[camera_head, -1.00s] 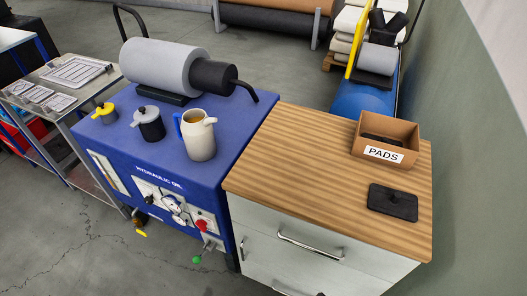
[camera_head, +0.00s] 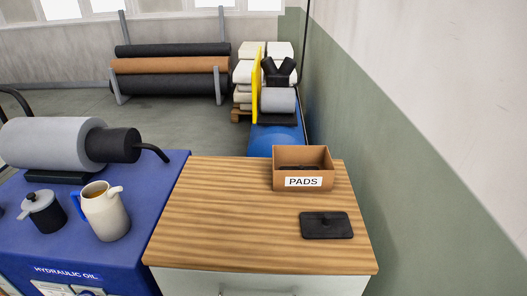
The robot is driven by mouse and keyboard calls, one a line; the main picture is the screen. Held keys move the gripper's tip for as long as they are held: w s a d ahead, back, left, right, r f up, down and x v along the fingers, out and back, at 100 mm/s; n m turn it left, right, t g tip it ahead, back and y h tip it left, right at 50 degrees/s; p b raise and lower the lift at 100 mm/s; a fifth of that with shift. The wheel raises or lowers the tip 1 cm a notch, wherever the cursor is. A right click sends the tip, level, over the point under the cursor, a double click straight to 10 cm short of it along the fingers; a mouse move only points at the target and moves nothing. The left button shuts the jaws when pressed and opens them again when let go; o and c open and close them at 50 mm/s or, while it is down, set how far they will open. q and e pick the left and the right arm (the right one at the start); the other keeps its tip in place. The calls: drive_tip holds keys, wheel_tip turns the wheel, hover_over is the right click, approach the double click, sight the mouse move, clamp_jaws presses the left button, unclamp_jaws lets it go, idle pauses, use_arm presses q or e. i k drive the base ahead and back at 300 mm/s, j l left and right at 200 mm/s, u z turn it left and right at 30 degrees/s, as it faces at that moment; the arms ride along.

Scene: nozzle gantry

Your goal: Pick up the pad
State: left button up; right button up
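A flat black pad (camera_head: 326,225) with a small knob on top lies on the wooden top of a cabinet (camera_head: 215,225), near its right edge. A brown open box labelled PADS (camera_head: 303,170) stands just behind it, with dark items inside that are partly hidden by its front wall. Neither of my grippers shows in the head view.
A blue hydraulic oil unit (camera_head: 135,190) adjoins the cabinet on the left, carrying a cream jug (camera_head: 105,212), a grey-lidded pot (camera_head: 43,211) and a grey motor (camera_head: 50,143). A green and white wall (camera_head: 430,170) is close on the right. The cabinet's left half is clear.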

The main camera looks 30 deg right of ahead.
sight(315, 226)
drive_tip(key=z, duration=1.35)
